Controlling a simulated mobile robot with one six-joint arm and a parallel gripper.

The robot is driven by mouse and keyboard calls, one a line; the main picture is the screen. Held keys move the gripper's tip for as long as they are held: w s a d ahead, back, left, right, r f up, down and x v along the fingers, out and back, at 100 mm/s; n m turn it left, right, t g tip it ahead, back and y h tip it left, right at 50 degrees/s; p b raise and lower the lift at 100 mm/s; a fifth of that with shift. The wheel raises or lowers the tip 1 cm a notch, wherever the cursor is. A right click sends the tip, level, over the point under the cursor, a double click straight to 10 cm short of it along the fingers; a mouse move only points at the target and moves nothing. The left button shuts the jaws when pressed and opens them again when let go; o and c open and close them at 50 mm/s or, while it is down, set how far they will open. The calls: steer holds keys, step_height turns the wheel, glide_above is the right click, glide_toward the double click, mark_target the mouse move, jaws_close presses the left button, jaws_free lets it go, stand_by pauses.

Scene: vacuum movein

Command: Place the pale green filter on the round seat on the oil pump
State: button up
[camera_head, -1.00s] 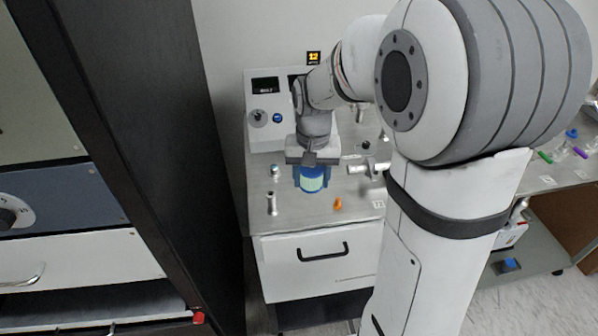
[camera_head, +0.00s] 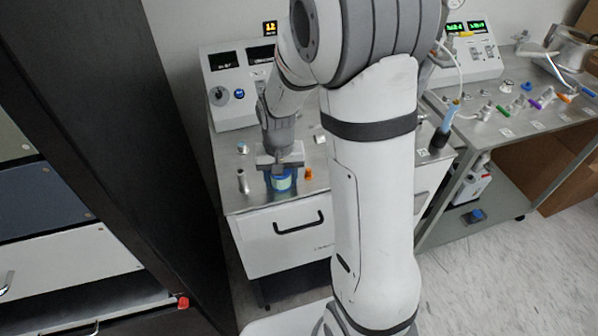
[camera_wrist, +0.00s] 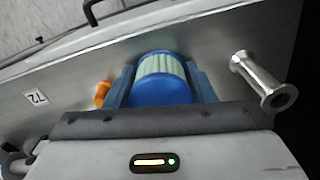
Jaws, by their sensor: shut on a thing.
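The pale green filter (camera_wrist: 162,66) has pleated sides and a blue end cap. It sits between the two blue fingers of my gripper (camera_wrist: 160,85) in the wrist view, and the gripper is shut on it. In the head view the filter (camera_head: 281,184) shows below my gripper (camera_head: 281,178), over the front part of the steel bench top. I cannot tell whether it touches the bench. The oil pump (camera_head: 470,188) appears to be the white unit on the lower shelf of the right-hand cart; its round seat cannot be made out.
A metal flanged tube (camera_wrist: 262,80) stands right of the filter in the wrist view; an orange clamp (camera_wrist: 102,93) lies left. A grey box with dials (camera_head: 235,88) stands behind. A dark cabinet (camera_head: 150,120) bounds the left. Bare floor (camera_head: 500,270) lies at the lower right.

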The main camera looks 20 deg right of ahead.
steer(key=shift+f, duration=0.1)
steer(key=o, duration=0.5)
steer(key=shift+f, duration=0.1)
steer(key=o, duration=0.5)
steer(key=shift+c, duration=0.2)
